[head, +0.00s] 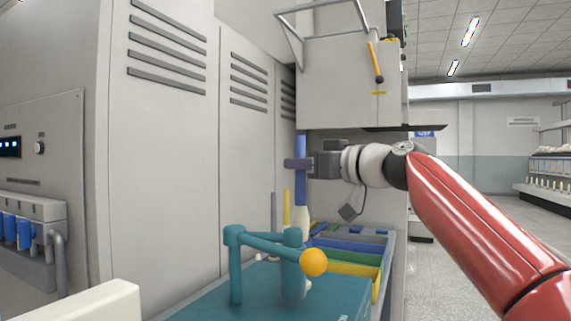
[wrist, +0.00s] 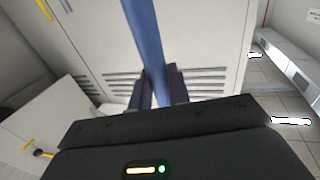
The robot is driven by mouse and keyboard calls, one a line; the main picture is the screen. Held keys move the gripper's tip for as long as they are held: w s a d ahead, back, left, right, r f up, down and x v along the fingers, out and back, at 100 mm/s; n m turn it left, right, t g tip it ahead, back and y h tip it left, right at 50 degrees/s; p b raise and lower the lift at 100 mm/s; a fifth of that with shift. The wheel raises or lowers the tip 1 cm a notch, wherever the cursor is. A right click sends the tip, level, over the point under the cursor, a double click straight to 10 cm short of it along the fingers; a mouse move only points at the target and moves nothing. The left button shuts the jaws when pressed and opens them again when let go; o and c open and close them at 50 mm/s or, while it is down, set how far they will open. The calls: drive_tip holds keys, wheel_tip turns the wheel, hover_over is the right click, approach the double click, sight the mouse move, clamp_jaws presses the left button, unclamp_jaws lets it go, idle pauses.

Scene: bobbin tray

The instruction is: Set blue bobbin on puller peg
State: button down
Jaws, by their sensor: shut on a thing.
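The blue bobbin (head: 301,185) stands upright in my gripper (head: 299,164), which is shut on its upper half. In the wrist view the blue tube (wrist: 148,35) runs between the dark fingers (wrist: 154,90). Below the blue part, in line with it, is a cream swelling (head: 302,222), apparently wound yarn. Its lower end is just above or behind the teal puller (head: 292,280), which has a thick post, a side arm and an orange ball knob (head: 313,262). I cannot tell whether bobbin and puller touch. I cannot make out a separate peg.
A tray with blue, green and yellow compartments (head: 368,272) lies to the right behind the puller. A thin yellow upright (head: 287,207) and a grey one (head: 274,212) stand left of the bobbin. Tall pale cabinets (head: 245,150) close off the left; a white box hangs above.

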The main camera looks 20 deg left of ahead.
sight(305, 198)
drive_tip(key=shift+d+f+b, duration=0.15)
drive_tip(key=shift+f+b, duration=0.65)
drive_tip(key=shift+f, duration=2)
drive_tip(key=shift+b, duration=0.45)
drive_tip(key=shift+f+b, duration=0.5)
drive_tip(key=shift+b, duration=0.05)
drive_tip(key=c, duration=1.6)
unclamp_jaws()
drive_tip(key=shift+d, duration=0.1)
